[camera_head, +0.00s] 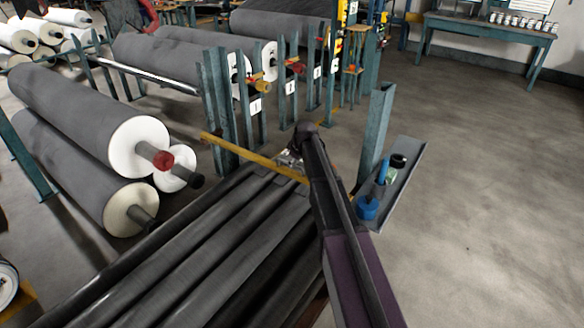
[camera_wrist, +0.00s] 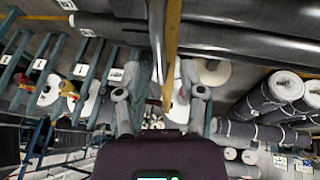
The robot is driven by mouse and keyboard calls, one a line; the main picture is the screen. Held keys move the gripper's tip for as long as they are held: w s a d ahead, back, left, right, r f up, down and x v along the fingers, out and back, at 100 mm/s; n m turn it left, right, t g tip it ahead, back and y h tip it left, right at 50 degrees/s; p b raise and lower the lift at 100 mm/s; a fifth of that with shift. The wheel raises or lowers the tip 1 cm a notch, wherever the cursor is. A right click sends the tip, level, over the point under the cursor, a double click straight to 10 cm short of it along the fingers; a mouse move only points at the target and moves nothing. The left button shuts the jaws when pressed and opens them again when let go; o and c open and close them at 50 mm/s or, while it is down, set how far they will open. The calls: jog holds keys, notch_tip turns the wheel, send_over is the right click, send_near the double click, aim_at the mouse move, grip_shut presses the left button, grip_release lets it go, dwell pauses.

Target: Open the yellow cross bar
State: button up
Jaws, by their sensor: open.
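The yellow cross bar (camera_head: 250,158) runs from a teal post on the left to the right, across the ends of the dark rolls. Its right end is hidden behind my arm. My gripper (camera_head: 289,158) is at the bar's right part, partly hidden by my arm. In the wrist view the yellow bar (camera_wrist: 172,50) runs from the top edge down into the space between the two fingers of my gripper (camera_wrist: 161,78). The fingers are apart, one on each side of the bar. I cannot tell whether either finger touches it.
Long dark rolls (camera_head: 190,240) lie below and left of my arm. A teal post (camera_head: 376,130) and a grey tray (camera_head: 402,180) with a blue container (camera_head: 367,207) stand close on the right. Large grey rolls (camera_head: 85,105) fill the left. The floor at right is clear.

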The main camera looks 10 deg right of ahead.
jog(key=shift+w+a+f+b, duration=0.1)
jog(key=shift+w+f+b, duration=0.1)
jog(key=shift+f+b, duration=0.25)
jog(key=shift+f, duration=0.1)
grip_shut()
jog(key=shift+a, duration=0.15)
